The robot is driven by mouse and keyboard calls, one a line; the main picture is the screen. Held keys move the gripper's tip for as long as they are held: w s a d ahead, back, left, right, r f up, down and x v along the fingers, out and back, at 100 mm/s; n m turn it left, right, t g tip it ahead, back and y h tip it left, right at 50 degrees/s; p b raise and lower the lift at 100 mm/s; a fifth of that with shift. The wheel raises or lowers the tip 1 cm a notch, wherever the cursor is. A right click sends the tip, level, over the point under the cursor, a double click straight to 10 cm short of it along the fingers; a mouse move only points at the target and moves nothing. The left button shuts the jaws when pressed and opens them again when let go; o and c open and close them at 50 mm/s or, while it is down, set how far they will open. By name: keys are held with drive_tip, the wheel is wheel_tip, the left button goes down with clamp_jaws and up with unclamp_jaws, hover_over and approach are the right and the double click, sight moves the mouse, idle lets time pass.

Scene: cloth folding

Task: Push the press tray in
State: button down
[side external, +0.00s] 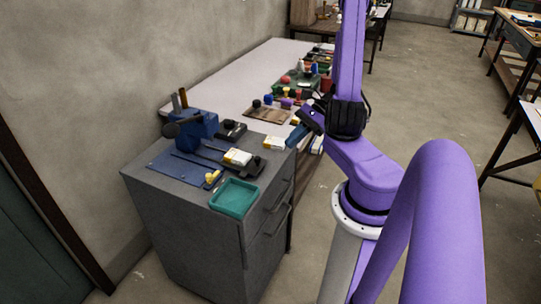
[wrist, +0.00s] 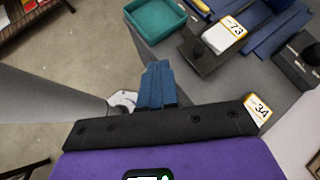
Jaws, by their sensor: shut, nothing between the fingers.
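The press (side external: 187,137) is a blue block with a dark handle at the back of the grey cabinet top. Dark rails (side external: 200,159) run from it towards the front right. A dark plate, which looks like the press tray (wrist: 195,54), sits at their outer end with a white and yellow box (side external: 237,157) marked 73 on it; that box (wrist: 224,35) also shows in the wrist view. My gripper (side external: 297,135) is over the cabinet's right edge, apart from the tray. Its blue fingers (wrist: 156,84) are shut and empty.
A teal bin (side external: 234,198) stands at the cabinet's front corner. A second white and yellow box (side external: 274,143), marked 34 in the wrist view (wrist: 258,110), lies near my gripper. A black stamp-like item (side external: 231,131) is beside the press. The white table (side external: 232,84) behind holds many small items.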

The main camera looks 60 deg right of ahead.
drive_tip(key=s+d+f+m+t+h, duration=0.25)
drive_tip(key=s+d+m+t, duration=0.2)
drive_tip(key=m, duration=0.25)
drive_tip(key=shift+h, duration=0.45)
drive_tip(key=x, duration=0.8)
drive_tip(key=r+x, duration=0.1)
drive_tip(key=x, duration=0.3)
drive_tip(key=shift+w+a, duration=0.2)
drive_tip(key=shift+w, duration=0.25)
drive_tip(key=shift+w+a, duration=0.35)
drive_tip(key=shift+w, duration=0.45)
drive_tip(key=w, duration=1.1)
